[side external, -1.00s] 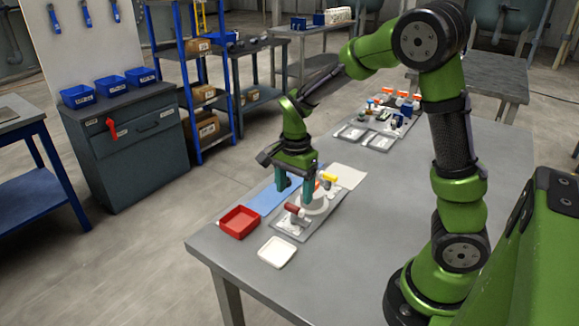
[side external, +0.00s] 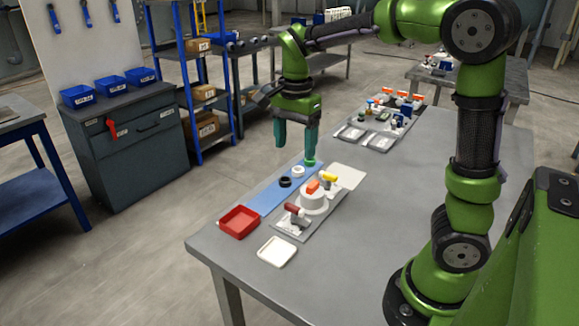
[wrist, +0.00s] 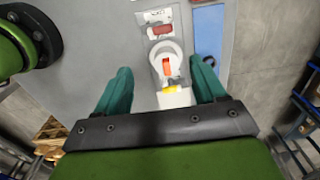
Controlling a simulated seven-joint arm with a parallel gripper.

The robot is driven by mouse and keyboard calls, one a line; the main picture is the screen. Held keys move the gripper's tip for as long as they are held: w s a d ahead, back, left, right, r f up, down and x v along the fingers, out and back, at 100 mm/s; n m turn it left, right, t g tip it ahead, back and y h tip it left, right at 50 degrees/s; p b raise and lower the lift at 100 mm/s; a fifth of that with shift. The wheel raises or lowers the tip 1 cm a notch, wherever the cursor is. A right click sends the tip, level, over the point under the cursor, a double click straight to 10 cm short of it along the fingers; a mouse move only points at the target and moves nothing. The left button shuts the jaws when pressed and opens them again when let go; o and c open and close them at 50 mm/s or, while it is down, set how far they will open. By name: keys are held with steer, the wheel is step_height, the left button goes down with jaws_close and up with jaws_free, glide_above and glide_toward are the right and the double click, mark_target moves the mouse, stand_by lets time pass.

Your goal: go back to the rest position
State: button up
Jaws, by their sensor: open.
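My gripper (side external: 296,146) hangs in the air above the far end of the blue mat, its two teal fingers apart with nothing between them. In the wrist view my gripper (wrist: 162,85) also shows open, its fingers on either side of the view of the press. The filter press is a white round body (side external: 313,200) with an orange part on top (side external: 312,187), standing on a grey tray (side external: 287,229) on the table. The press shows in the wrist view too (wrist: 157,52). A red-handled clamp (side external: 296,211) and a yellow-handled one (side external: 329,178) stand at its two sides.
A blue mat (side external: 262,201) holds a black ring (side external: 285,182), a white ring (side external: 298,171) and a green piece (side external: 310,163). A red tray (side external: 238,222) and a white tray (side external: 277,252) lie at the near end. Another tray group (side external: 378,125) stands further back. The table's right side is clear.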

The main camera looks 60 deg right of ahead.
steer(key=s+a+r+n+t+y, duration=0.2)
steer(key=s+a+n+t, duration=0.5)
steer(key=s+n, duration=0.5)
steer(key=shift+a+n, duration=0.85)
steer(key=shift+n, duration=0.25)
